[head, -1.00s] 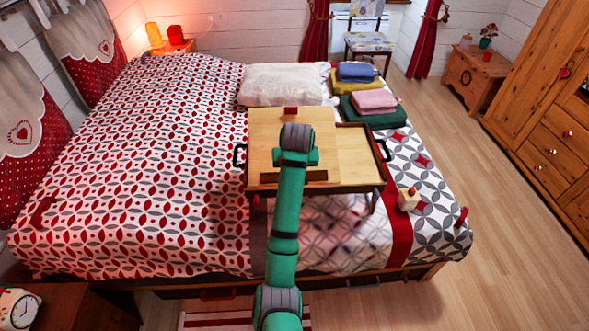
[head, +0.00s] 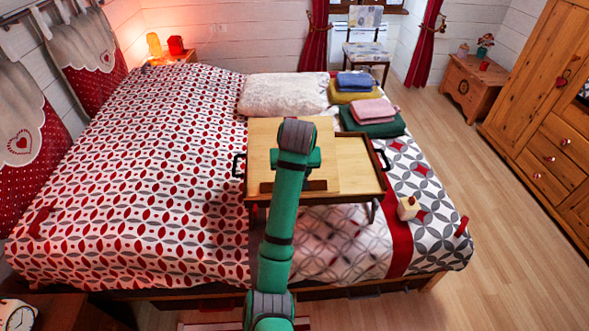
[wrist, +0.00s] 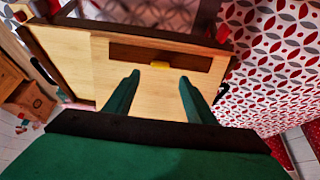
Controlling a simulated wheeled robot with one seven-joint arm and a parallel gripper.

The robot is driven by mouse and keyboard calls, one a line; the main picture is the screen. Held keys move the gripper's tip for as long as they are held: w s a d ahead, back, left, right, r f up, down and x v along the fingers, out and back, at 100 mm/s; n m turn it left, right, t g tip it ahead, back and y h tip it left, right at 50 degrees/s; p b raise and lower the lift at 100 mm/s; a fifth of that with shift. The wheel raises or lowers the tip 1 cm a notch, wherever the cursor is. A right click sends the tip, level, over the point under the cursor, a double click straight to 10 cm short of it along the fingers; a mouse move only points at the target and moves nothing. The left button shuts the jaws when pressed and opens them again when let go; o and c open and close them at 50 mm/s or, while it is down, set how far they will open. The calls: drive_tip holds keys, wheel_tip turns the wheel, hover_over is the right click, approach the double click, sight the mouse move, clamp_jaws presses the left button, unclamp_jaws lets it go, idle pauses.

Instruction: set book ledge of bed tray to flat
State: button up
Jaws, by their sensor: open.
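The wooden bed tray (head: 360,183) stands on dark legs on the bed. Its book ledge (head: 262,150) is a pale board at the tray's left, and appears propped up with the far edge higher. A dark strip (head: 314,185) runs along the board's near edge; the wrist view shows a dark strip (wrist: 130,53) with a small yellow tab (wrist: 160,65). My gripper (wrist: 160,77) is open and empty, its two green fingers apart over the board. Contact cannot be told. In the head view my wrist hides the fingertips and part of the board.
Folded towels (head: 370,112) and a white pillow (head: 283,93) lie behind the tray. A small pale block (head: 408,208) sits to its right on the bed. Black handles (head: 238,165) stick out at the tray's sides. Open floor (head: 510,240) lies right of the bed.

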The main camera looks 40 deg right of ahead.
drive_tip(key=shift+v, duration=1.9)
